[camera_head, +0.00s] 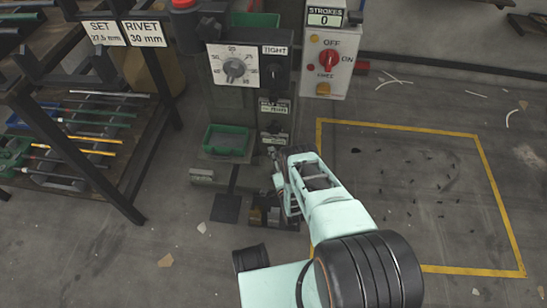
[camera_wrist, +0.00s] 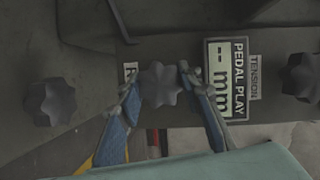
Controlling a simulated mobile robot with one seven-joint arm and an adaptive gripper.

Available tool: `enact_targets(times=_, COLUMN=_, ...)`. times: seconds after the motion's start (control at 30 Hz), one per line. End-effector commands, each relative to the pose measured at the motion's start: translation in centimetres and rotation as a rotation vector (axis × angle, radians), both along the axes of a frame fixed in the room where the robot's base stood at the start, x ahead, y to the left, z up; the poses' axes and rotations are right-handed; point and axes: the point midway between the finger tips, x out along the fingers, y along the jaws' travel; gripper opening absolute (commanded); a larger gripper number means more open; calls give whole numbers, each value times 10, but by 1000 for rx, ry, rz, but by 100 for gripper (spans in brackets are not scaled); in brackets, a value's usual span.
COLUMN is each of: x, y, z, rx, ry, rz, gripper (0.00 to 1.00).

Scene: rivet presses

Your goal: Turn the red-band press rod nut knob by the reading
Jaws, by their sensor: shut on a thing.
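A dark lobed knob (camera_wrist: 160,85) sits in the middle of the wrist view. My gripper (camera_wrist: 157,82) is shut on it, one blue-padded finger on each side. A label beginning with R (camera_wrist: 130,73) is mostly hidden by the left finger. A red band (camera_wrist: 153,138) on a rod shows between the fingers below the knob. The display marked PEDAL PLAY (camera_wrist: 226,80) reads "-- mm", with a TENSION label beside it. In the head view my gripper (camera_head: 277,160) is at the press's lower right side, and the held knob cannot be made out there.
Other lobed knobs are at left (camera_wrist: 50,102) and right (camera_wrist: 302,76) in the wrist view. The press has a white dial (camera_head: 234,66), a STROKES counter (camera_head: 325,17) reading 0 and a switch box (camera_head: 326,65). Signs read SET 27.5 mm (camera_head: 104,33) and RIVET 30 mm (camera_head: 145,34). A rack (camera_head: 150,190) stands left.

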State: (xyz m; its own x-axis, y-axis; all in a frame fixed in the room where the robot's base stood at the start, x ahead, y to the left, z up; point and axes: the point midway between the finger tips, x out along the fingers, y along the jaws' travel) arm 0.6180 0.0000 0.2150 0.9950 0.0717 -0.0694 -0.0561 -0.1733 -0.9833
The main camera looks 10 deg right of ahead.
Motion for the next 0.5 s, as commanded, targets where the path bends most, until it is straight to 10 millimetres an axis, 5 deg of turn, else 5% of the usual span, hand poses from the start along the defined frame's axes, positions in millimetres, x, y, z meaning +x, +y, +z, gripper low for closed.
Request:
enact_targets(times=0.3, x=0, y=2, z=0, rx=2, ry=-1, rz=4, gripper=9)
enact_targets(times=0.33, x=0, y=2, z=0, rx=2, ry=0, rz=5, gripper=34)
enact_targets(times=0.5, x=0, y=2, z=0, rx=1, ry=0, rz=3, gripper=51)
